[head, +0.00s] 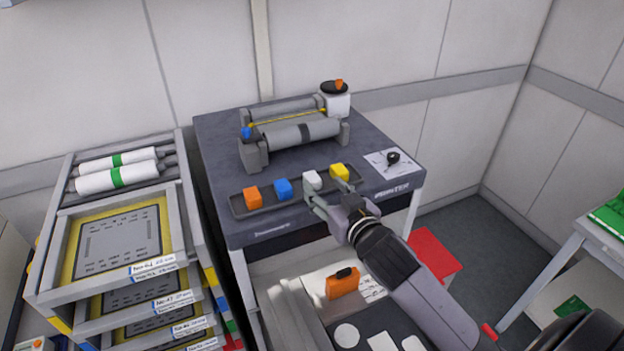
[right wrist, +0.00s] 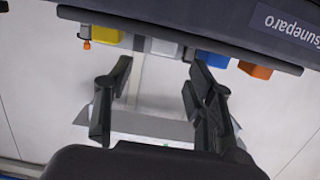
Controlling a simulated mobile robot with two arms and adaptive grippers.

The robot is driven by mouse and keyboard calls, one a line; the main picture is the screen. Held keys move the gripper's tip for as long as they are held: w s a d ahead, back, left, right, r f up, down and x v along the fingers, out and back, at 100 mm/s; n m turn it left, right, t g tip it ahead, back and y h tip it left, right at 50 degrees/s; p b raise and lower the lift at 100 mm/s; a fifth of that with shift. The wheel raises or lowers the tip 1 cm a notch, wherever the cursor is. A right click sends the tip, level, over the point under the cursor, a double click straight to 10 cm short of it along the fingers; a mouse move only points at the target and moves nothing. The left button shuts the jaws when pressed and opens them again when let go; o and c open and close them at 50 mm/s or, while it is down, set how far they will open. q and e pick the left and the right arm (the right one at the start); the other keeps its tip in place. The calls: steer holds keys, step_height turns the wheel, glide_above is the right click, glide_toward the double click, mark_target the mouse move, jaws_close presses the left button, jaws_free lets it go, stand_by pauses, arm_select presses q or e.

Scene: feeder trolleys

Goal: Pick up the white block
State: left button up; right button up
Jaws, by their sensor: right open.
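The white block (head: 312,180) sits in a dark tray (head: 238,206) on the grey table, between a blue block (head: 283,189) and a yellow block (head: 339,172). An orange block (head: 252,196) stands at the tray's left end. My right gripper (head: 329,191) is open and empty, just in front of the white and yellow blocks. In the right wrist view the white block (right wrist: 165,47) shows beyond the gap between the open fingers (right wrist: 161,65), partly hidden by the dark tray edge. My left gripper is not in view.
A roller device (head: 298,133) and a white container with a dark lid (head: 336,103) stand behind the tray. A white sheet with a small black item (head: 393,158) lies right. A rack of framed trays (head: 120,240) stands left; an orange item (head: 342,284) lies below the tabletop.

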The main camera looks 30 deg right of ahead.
mark_target(314, 179)
steer(key=w+p, duration=0.1)
steer(key=w, duration=0.1)
steer(key=w+f, duration=0.1)
steer(key=w, duration=0.1)
steer(key=shift+w+p, duration=0.35)
steer(key=shift+p, duration=0.05)
steer(key=shift+w+f, duration=0.15)
steer(key=shift+w, duration=0.05)
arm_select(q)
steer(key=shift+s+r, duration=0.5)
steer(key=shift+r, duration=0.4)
arm_select(e)
steer(key=shift+s, duration=0.1)
steer(key=shift+c, duration=0.4)
steer(key=shift+c, duration=0.7)
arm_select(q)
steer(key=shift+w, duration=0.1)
arm_select(e)
jaws_close()
steer(key=shift+d, duration=0.1)
